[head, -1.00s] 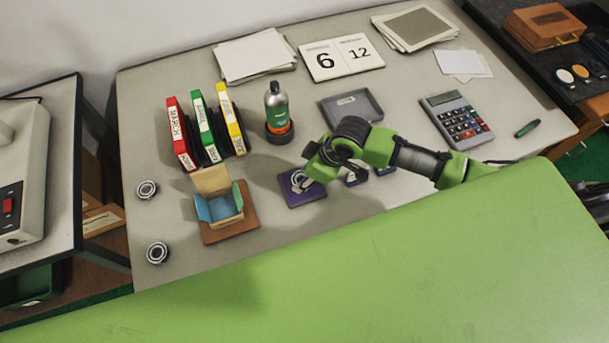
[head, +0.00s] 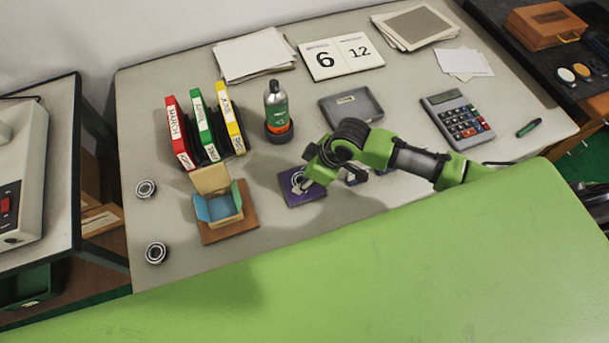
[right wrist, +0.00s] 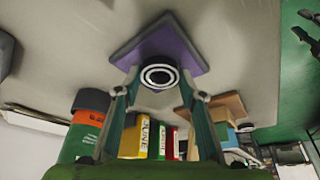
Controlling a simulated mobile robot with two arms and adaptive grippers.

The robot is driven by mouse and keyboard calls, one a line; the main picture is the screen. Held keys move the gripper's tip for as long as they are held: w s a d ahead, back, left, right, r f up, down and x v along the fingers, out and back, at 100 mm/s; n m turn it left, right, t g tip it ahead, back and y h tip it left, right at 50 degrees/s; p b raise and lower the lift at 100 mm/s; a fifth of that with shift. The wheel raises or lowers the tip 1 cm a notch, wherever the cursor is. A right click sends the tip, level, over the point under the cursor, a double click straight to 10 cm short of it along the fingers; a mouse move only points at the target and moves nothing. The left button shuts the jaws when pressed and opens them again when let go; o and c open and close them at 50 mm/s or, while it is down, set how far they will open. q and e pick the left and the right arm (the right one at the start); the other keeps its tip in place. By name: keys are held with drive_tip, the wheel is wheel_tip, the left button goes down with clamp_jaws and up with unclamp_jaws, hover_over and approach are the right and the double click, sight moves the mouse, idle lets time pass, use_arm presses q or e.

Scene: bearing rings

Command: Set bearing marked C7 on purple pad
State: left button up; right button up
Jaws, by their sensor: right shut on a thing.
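The purple pad (head: 305,199) lies flat near the front middle of the table, and it also shows in the right wrist view (right wrist: 192,53). My right gripper (right wrist: 160,82) is shut on a bearing ring (right wrist: 160,76), with a finger on each side of it. The held bearing (head: 299,179) is at the pad in the head view; I cannot tell whether it touches the pad. No C7 mark is readable on it. Two other bearing rings stand at the table's left edge, one farther back (head: 146,189) and one nearer (head: 156,253). My left gripper is not in view.
An open box (head: 221,208) on a brown board is left of the pad. Binders (head: 203,130), a bottle (head: 276,107) and a grey tray (head: 351,106) stand behind.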

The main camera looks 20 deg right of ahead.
drive_tip(key=shift+f, duration=0.1)
drive_tip(key=o, duration=1.3)
drive_tip(key=v, duration=1.2)
drive_tip(key=shift+s, duration=0.1)
